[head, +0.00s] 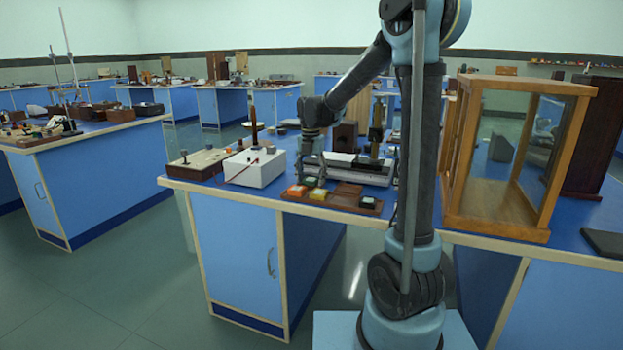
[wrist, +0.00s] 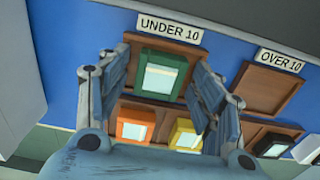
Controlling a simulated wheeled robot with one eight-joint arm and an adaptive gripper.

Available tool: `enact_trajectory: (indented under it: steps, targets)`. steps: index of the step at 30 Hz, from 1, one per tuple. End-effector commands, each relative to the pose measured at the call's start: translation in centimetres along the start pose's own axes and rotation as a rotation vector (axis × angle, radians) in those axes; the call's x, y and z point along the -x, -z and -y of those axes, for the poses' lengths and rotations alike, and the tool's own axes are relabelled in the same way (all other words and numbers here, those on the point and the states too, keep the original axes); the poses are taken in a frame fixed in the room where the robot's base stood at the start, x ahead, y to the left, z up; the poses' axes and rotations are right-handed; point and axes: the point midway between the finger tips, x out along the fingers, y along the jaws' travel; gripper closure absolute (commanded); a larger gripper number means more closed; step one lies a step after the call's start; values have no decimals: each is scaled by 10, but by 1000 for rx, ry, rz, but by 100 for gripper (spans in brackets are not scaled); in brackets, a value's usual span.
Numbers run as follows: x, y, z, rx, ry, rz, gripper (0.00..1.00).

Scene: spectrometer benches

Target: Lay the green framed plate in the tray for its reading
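The green framed plate (wrist: 163,74) has a pale centre and lies in the brown wooden tray under the label UNDER 10 (wrist: 169,31). It looks flat within the wooden rim (wrist: 130,38). My gripper (wrist: 160,85) is around it, one finger on each side, with strips of brown wood showing between fingers and plate. It looks open. In the head view my gripper (head: 312,177) points down over the wooden trays, with the green plate (head: 313,181) small and partly hidden under it. The OVER 10 tray (wrist: 270,88) on the right is empty.
An orange framed plate (wrist: 135,125), a yellow one (wrist: 185,135) and a black one (wrist: 273,145) lie in wooden recesses nearby. A white box (head: 255,166) stands left of my gripper, a long instrument (head: 350,167) behind it. A glass-sided wooden case (head: 510,150) stands at right.

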Motion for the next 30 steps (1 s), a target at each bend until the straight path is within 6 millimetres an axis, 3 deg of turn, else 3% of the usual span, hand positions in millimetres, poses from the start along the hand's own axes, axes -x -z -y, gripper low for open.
enact_trajectory:
  steps: [11, 30]
  targets:
    - [9, -1, 1, -2, 0, 0, 39]
    - [108, -1, 2, -2, 0, 0, 39]
